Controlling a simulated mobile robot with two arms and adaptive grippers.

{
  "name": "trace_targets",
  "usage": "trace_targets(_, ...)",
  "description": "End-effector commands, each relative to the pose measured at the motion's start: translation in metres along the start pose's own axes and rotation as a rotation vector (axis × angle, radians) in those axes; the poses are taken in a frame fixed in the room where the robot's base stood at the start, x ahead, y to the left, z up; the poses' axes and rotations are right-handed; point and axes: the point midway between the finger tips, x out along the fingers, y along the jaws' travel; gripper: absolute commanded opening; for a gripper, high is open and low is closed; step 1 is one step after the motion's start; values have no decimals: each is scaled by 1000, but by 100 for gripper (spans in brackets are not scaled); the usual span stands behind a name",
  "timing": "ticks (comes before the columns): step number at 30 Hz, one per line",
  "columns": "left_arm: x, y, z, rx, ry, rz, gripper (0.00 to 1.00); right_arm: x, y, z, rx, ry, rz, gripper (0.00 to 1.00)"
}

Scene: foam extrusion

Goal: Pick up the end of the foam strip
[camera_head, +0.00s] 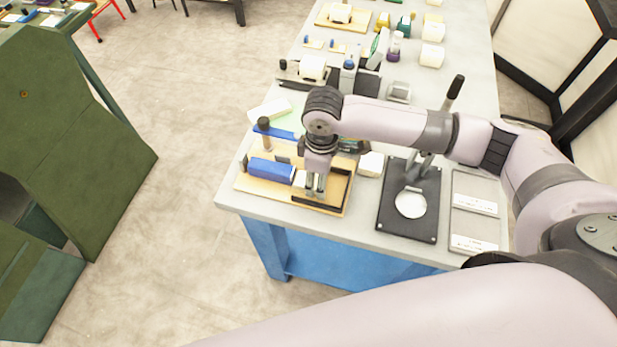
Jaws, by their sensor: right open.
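My right gripper (316,190) points down over the wooden board (262,186) at the near left corner of the table. Its fingers are open, low over the board, beside a small white piece (299,178). This piece is at the right end of a blue block (271,170) and may be the end of the foam strip; it is too small to be sure. The fingers hide part of the area, and I cannot tell whether they touch it. My left gripper is out of view.
The grey table (357,222) holds a black plate stand with a lever (410,205) and a grey tray with white labels (475,208) to the right. White blocks and bottles stand farther back. A green cabinet (70,140) stands left across open floor.

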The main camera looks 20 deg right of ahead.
Motion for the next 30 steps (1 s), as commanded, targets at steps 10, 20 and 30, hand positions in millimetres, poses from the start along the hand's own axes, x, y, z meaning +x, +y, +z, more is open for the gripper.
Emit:
trace_targets(10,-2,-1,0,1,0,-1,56,10,0,0,-2,0,1,47)
trace_targets(20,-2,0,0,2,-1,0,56,10,0,0,-2,0,0,25)
trace_targets(30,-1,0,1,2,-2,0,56,8,0,0,-2,1,1,22)
